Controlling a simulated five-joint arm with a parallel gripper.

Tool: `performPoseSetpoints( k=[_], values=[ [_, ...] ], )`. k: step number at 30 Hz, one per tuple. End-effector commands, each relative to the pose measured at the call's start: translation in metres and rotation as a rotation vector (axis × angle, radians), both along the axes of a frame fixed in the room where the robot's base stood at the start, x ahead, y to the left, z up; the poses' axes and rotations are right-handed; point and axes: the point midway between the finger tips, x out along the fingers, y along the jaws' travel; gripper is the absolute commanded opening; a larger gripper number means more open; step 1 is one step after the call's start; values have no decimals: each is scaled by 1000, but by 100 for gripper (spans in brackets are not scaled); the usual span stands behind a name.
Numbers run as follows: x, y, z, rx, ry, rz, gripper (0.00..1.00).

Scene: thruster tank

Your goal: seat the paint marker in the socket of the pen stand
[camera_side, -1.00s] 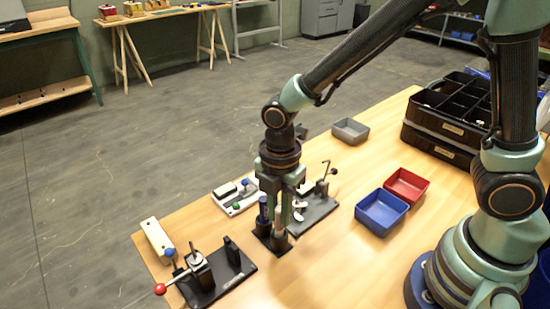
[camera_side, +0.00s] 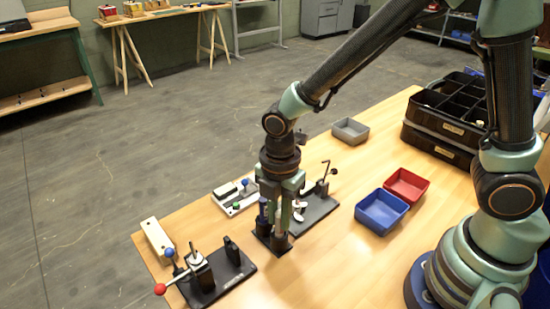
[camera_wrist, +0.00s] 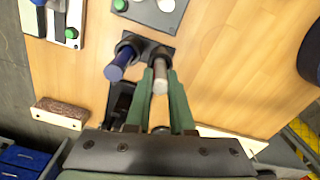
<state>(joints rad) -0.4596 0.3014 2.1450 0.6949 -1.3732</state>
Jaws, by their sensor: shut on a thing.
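The black pen stand (camera_side: 283,250) is on the wooden table below my gripper (camera_side: 284,219). A blue marker (camera_side: 262,212) stands in its left socket; it also shows in the wrist view (camera_wrist: 119,63). In the wrist view, my gripper (camera_wrist: 160,85) is shut on the pale grey paint marker (camera_wrist: 160,79), between its two green fingers. The paint marker's lower end meets the ring of the stand's right socket (camera_wrist: 159,53). I cannot tell how deep it is in. In the side view the fingers partly hide this marker.
A black clamp fixture with a red-knobbed lever (camera_side: 207,277) is left of the stand. Another black fixture (camera_side: 318,208) is close on its right, and a white plate with knobs (camera_side: 237,199) is behind. Blue (camera_side: 381,211) and red (camera_side: 407,185) bins stand right, with bare table in front.

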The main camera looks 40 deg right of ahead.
Motion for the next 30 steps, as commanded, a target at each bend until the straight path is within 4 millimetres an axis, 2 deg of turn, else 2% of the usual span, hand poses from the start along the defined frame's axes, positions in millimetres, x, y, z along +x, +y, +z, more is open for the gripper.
performPoseSetpoints(
  k=[2, 3, 5, 6, 14, 19, 23, 30],
  values=[
    [0, 0, 0, 0, 0, 0, 0],
    [0, 0, 0, 0, 0, 0, 29],
    [0, 0, 0, 0, 0, 0, 52],
    [0, 0, 0, 0, 0, 0, 56],
    [0, 0, 0, 0, 0, 0, 56],
    [1, 0, 10, 2, -4, 0, 56],
    [1, 1, 31, 3, -7, 0, 56],
    [1, 1, 81, 3, -7, 0, 56]
  ],
)
